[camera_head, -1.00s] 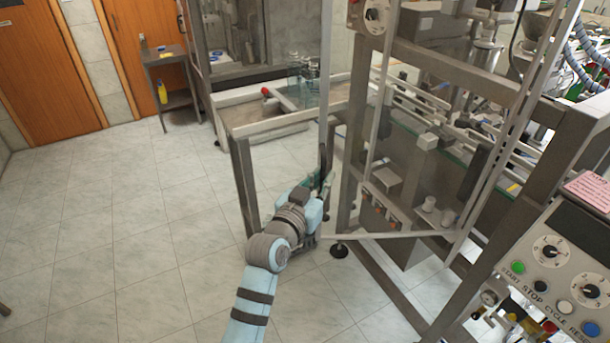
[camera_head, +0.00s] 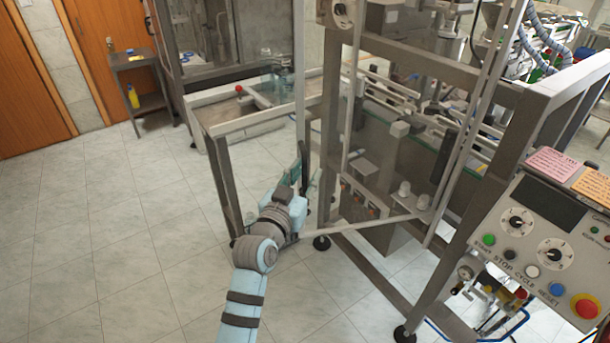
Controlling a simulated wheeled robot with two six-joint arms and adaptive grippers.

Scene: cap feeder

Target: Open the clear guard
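The clear guard is a see-through panel in a pale metal frame (camera_head: 353,227) on the front of the machine. Its free edge is the upright at the left, and its right edge rises slanting in front of the machine. The guard stands swung out from the machine's frame at its left side. A dark handle (camera_head: 304,158) is on the free upright. My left gripper (camera_head: 303,176) is at this handle, with teal finger parts on both sides of it, and appears shut on it. The wrist partly hides the contact. My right gripper is not in view.
A control box (camera_head: 545,235) with knobs and coloured buttons stands at the right front. A metal table (camera_head: 225,130) stands behind the guard's free edge. A machine foot (camera_head: 321,243) is close to my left wrist. The tiled floor (camera_head: 120,230) at the left is clear.

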